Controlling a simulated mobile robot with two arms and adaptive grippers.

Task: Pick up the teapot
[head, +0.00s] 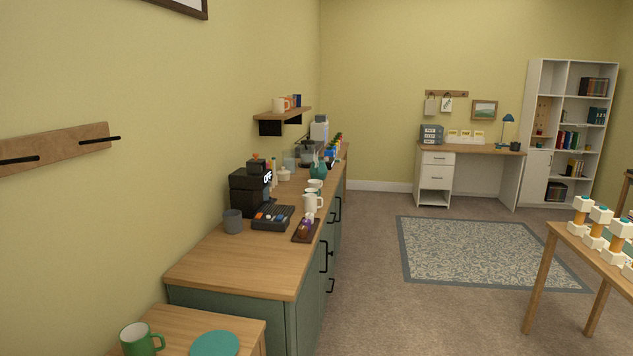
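No object shows clearly as a teapot. A small dark-teal vessel (318,168) with a narrow top stands toward the far part of the wooden counter (225,265); it may be the teapot, but it is too small to tell. A small white lidded pot (284,174) stands left of it, near the wall. Neither of my grippers is in view.
A black coffee machine (248,190), a dark organizer tray (272,217) and a grey cup (233,221) stand on the counter. A low table holds a green mug (140,339) and a teal disc (214,345). Open floor and a rug (485,250) lie right of the counter. Another table (585,245) stands at right.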

